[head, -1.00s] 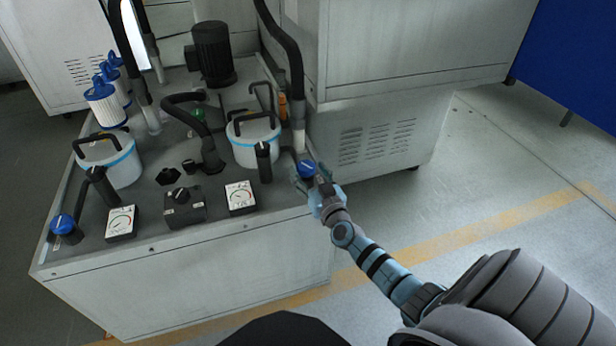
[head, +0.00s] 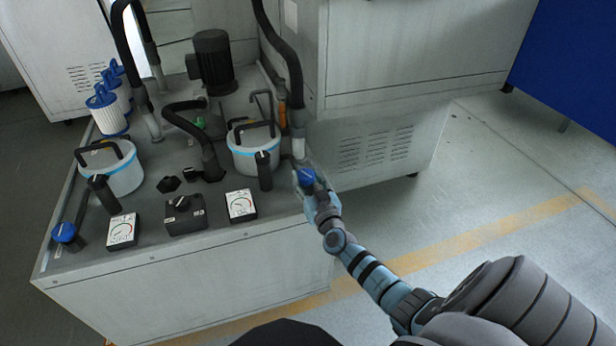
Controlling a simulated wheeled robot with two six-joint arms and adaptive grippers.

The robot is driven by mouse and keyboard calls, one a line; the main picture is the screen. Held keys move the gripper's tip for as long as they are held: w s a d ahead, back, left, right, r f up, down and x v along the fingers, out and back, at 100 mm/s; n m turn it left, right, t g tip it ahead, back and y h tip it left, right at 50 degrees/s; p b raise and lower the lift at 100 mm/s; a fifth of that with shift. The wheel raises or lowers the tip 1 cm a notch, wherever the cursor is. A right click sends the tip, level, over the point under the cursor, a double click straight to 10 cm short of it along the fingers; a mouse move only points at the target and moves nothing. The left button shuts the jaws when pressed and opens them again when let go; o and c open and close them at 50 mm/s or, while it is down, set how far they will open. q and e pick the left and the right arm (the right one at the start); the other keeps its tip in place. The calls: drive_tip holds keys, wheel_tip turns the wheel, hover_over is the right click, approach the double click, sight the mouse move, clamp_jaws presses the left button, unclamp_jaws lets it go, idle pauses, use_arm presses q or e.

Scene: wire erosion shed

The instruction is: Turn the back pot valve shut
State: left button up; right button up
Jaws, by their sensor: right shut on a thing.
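Two white pots with blue bands and black handles stand on the machine's top, a right pot (head: 252,160) and a left pot (head: 122,178). A blue valve knob (head: 307,177) sits at the top's right edge by the right pot. My right gripper (head: 306,182) is shut on this knob, its fingers around the knob's sides and partly hiding it. A second blue valve knob (head: 64,232) sits at the left front corner, with nothing touching it. I cannot read either knob's turn angle clearly. My left gripper is not in view.
Two gauges, a left one (head: 122,231) and a right one (head: 241,205), flank a black switch box (head: 184,213) along the front. A hose (head: 288,60) comes down close behind the gripped knob. A grey cabinet (head: 410,50) stands behind. The floor at right is open.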

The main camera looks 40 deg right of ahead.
drive_tip(key=h+p, duration=0.1)
drive_tip(key=m+g+h+p, duration=0.1)
drive_tip(key=m+h+p, duration=0.1)
drive_tip(key=shift+w+a+r+g, duration=0.1)
drive_tip(key=shift+a+r+g, duration=0.1)
drive_tip(key=shift+a+g, duration=0.1)
drive_tip(key=shift+m+h+p, duration=0.45)
drive_tip(key=shift+m+h, duration=0.15)
drive_tip(key=shift+f+m+g+h, duration=0.2)
drive_tip(key=shift+m+g+h, duration=0.4)
drive_tip(key=shift+g+h, duration=0.2)
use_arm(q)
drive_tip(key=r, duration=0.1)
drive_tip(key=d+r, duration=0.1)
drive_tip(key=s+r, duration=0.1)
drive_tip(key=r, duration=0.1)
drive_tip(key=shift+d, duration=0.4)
use_arm(e)
drive_tip(key=shift+w+m+g+h, duration=0.1)
drive_tip(key=shift+m+g+h, duration=0.4)
drive_tip(key=shift+g+h, duration=0.15)
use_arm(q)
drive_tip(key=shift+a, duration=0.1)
use_arm(e)
drive_tip(key=o, duration=1.2)
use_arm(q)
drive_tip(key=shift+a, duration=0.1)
use_arm(e)
drive_tip(key=v, duration=0.7)
drive_tip(key=shift+a, duration=0.35)
